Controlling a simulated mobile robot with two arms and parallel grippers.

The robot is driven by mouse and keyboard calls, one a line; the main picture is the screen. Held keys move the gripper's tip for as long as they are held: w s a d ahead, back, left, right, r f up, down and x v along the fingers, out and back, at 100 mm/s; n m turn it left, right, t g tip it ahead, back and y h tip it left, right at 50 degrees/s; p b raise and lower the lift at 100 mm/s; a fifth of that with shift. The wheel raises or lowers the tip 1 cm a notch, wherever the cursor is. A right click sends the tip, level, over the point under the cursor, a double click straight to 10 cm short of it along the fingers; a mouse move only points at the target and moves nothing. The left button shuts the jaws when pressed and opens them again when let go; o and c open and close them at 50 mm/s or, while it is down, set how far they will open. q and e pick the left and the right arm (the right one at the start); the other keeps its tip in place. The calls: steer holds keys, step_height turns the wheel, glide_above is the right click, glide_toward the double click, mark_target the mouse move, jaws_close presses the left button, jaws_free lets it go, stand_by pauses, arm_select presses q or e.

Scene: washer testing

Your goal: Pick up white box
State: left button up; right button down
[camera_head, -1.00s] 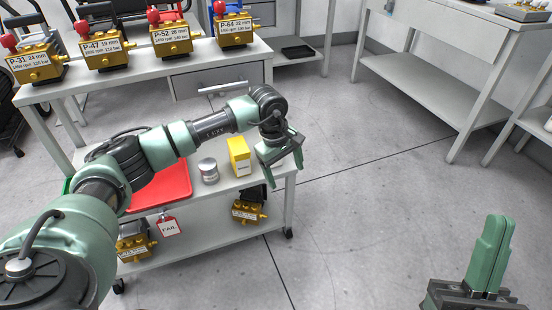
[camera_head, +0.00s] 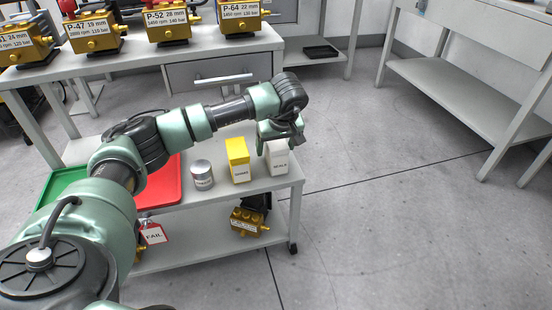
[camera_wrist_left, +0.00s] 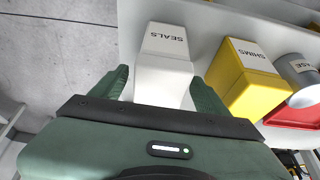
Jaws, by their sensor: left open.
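The white box (camera_head: 277,160), labelled SEALS, stands upright on the top shelf of the cart (camera_head: 222,193), near its right end. It also shows in the left wrist view (camera_wrist_left: 164,68), between the two green fingers. My left gripper (camera_head: 277,138) is open and just above and around the near part of the box; I cannot tell whether the fingers touch it. In the left wrist view my left gripper (camera_wrist_left: 162,90) has a finger on each side of the box. My right gripper is not in view.
A yellow SHIMS box (camera_head: 238,162) stands close to the left of the white box. Further left are a grey can (camera_head: 202,176), a red tray (camera_head: 165,188) and a green tray (camera_head: 62,184). Gold pumps stand on the bench behind. Floor is clear to the right.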

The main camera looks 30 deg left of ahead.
arm_select(q)
steer(key=shift+w+a+f, duration=0.15)
steer(key=shift+w+f, duration=0.05)
steer(key=shift+f, duration=0.25)
steer(key=shift+r, duration=0.1)
jaws_close()
